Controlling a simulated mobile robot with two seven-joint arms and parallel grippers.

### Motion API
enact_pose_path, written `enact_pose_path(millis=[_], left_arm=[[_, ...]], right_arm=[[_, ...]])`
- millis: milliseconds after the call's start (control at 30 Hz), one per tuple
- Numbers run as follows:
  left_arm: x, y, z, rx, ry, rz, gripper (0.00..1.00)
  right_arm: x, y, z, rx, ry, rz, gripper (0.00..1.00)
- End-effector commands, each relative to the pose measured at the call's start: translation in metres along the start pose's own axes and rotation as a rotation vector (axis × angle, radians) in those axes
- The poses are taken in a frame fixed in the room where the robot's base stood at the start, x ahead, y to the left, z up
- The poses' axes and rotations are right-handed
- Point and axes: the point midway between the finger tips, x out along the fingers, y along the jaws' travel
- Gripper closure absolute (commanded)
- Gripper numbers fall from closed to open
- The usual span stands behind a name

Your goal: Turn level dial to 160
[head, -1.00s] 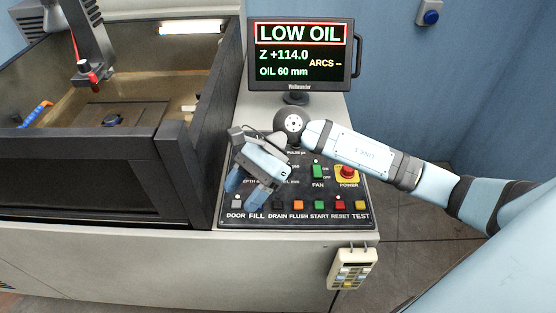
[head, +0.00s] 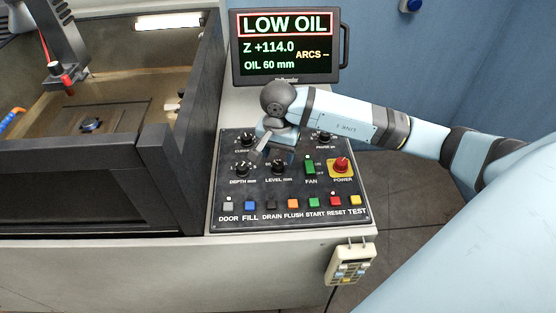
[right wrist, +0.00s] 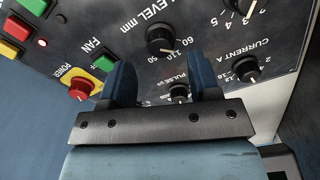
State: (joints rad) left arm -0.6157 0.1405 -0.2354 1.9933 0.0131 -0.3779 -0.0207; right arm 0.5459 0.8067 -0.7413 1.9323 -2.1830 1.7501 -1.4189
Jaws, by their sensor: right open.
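The level dial (head: 278,167) is a black round knob above the "LEVEL mm" label, in the middle of the dark control panel. In the right wrist view the level dial (right wrist: 160,40) shows beyond the fingertips, with numbers around it; its exact setting is hard to read. My right gripper (head: 268,143) is over the panel's upper middle, just behind the level dial in the head view. Its two blue fingers (right wrist: 164,75) are apart with nothing held between them. The pulse dial (right wrist: 178,92) shows between the fingers. My left gripper is not in view.
The depth dial (head: 242,169) sits left of the level dial. The green fan switch (head: 310,165) and red power knob (head: 341,165) are to its right. A row of coloured buttons runs along the front. The monitor (head: 287,48) reads LOW OIL, OIL 60 mm.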

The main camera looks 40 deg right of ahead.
Motion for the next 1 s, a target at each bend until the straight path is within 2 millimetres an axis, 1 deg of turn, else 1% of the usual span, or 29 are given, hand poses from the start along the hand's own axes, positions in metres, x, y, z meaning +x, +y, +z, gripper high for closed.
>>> enact_pose_path(millis=[33, 100, 233, 400, 600, 633, 667, 700, 767, 800, 833, 1000], left_arm=[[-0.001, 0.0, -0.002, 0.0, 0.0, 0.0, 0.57], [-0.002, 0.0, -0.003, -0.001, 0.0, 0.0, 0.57], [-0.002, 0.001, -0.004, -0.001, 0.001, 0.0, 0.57], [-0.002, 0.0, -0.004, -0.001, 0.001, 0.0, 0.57], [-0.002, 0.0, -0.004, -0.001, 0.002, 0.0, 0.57], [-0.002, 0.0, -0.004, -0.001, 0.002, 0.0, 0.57], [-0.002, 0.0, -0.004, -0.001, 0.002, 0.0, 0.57], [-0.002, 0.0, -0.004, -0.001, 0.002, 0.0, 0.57], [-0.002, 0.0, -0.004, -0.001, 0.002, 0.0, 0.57], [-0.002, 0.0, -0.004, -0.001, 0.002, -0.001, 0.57], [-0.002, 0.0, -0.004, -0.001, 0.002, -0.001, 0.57], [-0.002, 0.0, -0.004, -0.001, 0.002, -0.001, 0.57]], right_arm=[[0.009, 0.0, 0.001, 0.0, -0.003, 0.003, 0.44], [0.019, 0.0, 0.001, 0.001, -0.003, 0.002, 0.44], [0.033, 0.0, 0.0, 0.001, -0.002, 0.001, 0.44], [0.039, 0.0, 0.0, 0.0, 0.0, -0.002, 0.44], [0.039, 0.0, 0.0, 0.0, 0.0, -0.001, 0.44], [0.039, 0.0, 0.0, 0.0, 0.0, -0.001, 0.46], [0.039, 0.0, 0.0, 0.0, 0.0, -0.001, 0.53], [0.039, 0.0, 0.0, 0.0, 0.0, -0.001, 0.62], [0.039, 0.0, 0.0, 0.0, 0.0, -0.001, 0.76], [0.039, 0.0, 0.0, 0.0, 0.0, -0.001, 0.85], [0.039, 0.0, 0.0, 0.0, 0.0, -0.001, 0.92], [0.039, 0.0, 0.0, 0.003, 0.0, -0.001, 0.93]])
